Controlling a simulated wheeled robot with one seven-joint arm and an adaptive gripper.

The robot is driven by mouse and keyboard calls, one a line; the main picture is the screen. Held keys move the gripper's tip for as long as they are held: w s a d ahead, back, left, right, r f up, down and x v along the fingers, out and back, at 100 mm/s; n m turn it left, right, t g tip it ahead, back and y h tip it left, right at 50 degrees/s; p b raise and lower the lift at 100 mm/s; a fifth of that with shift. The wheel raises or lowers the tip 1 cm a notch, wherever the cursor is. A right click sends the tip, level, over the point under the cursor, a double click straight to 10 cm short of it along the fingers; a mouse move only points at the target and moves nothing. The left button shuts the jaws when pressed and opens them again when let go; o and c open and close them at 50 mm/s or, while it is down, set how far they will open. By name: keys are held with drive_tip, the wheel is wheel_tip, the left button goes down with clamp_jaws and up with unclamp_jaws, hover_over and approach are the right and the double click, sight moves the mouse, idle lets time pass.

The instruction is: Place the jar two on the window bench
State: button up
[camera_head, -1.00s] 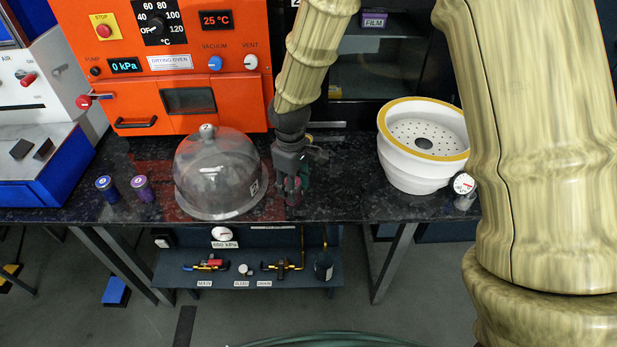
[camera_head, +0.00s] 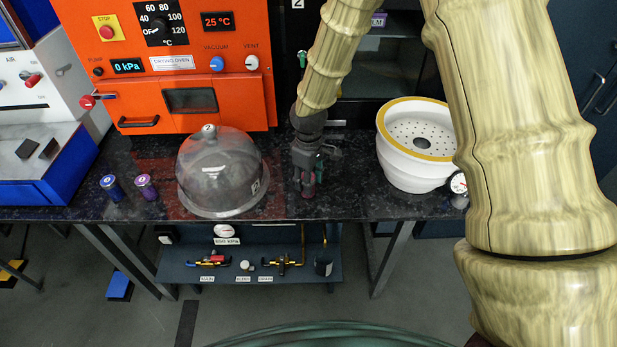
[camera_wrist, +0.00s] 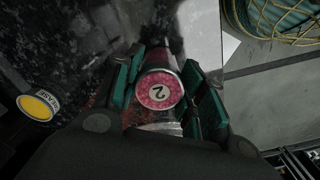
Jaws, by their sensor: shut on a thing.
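Jar two (camera_wrist: 159,91), with a pink-red lid marked 2, sits between the fingers of my gripper (camera_wrist: 165,82) in the wrist view. The gripper is shut on it. In the head view my gripper (camera_head: 308,184) is over the front part of a dark speckled bench (camera_head: 330,205), between a clear dome and a white bowl. The jar shows there only as a small reddish patch (camera_head: 308,193) at the fingertips. I cannot tell whether its base touches the bench. No label in view names the window bench.
The clear dome (camera_head: 218,175) stands close left of my gripper, and the white bowl (camera_head: 405,165) with a gauge stands to the right. Two small jars, blue-lidded (camera_head: 111,187) and purple-lidded (camera_head: 146,186), stand farther left. An orange drying oven (camera_head: 195,70) stands behind.

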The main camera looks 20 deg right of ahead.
drive_tip(key=o, duration=1.1)
drive_tip(key=shift+f, duration=0.15)
drive_tip(key=shift+r+b, duration=1.15)
drive_tip(key=shift+r, duration=5.05)
